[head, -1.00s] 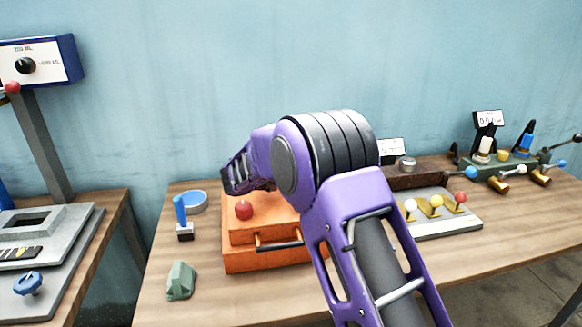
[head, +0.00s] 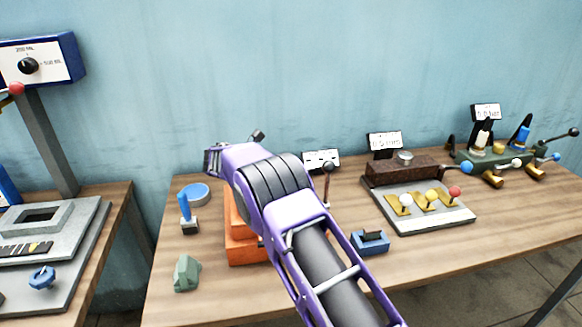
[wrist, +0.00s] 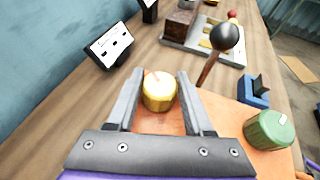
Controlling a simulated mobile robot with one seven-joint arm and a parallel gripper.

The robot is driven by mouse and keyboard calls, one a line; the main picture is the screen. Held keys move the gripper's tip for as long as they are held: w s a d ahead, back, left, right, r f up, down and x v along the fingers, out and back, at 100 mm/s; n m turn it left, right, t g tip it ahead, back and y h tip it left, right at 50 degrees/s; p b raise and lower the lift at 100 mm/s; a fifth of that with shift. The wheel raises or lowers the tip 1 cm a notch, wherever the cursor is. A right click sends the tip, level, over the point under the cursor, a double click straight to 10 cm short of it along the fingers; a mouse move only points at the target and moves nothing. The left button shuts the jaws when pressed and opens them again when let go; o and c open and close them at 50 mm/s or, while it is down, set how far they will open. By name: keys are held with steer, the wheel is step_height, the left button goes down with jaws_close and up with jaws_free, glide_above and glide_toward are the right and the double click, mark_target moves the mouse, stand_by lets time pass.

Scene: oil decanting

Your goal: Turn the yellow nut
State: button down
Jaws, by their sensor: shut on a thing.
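The yellow nut (wrist: 159,92) shows in the wrist view, a short ribbed cylinder with a pale top and a small pinkish mark. My gripper (wrist: 160,88) has one finger on each side of it and is shut on it. The nut sits over the orange box (wrist: 228,115). In the head view my arm covers the nut, my fingertips and much of the orange box (head: 240,248).
A lever with a dark ball knob (wrist: 225,38) rises just beyond the gripper. A green nut (wrist: 268,130) is at right on the box. A small sign (wrist: 108,45) stands at left. A blue block (head: 370,241) and a switch panel (head: 430,212) lie to the right.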

steer(key=shift+c, duration=1.4)
jaws_free()
steer(key=v, duration=1.7)
steer(key=shift+s+a, duration=0.1)
steer(key=shift+a, duration=0.1)
